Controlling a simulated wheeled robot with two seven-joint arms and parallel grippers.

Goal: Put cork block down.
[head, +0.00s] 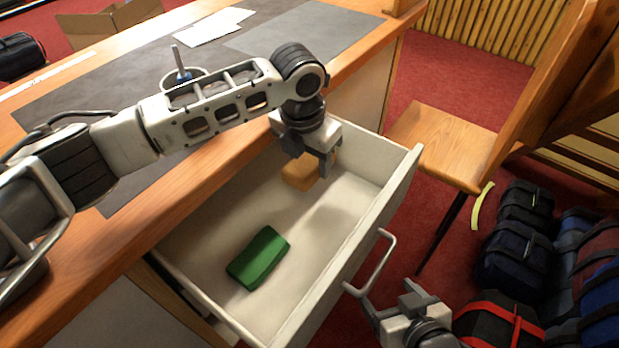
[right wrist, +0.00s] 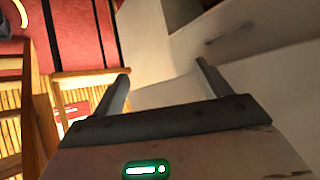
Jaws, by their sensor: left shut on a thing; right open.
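The cork block (head: 299,173) is a tan-brown block inside the open drawer (head: 329,219), towards its far end. My left gripper (head: 323,168) reaches down into the drawer and is shut on the cork block. Whether the block touches the drawer floor I cannot tell. My right gripper (head: 385,303) is outside the drawer, near the drawer handle (head: 386,247), with its jaws open. In the right wrist view the right gripper's two fingers (right wrist: 163,90) stand apart with nothing between them.
A green block (head: 258,257) lies in the near part of the drawer, with bare floor around it. The bench top holds a cup (head: 186,80) and papers (head: 212,27). A wooden chair (head: 442,142) stands beyond the drawer; several bags (head: 515,250) lie on the right.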

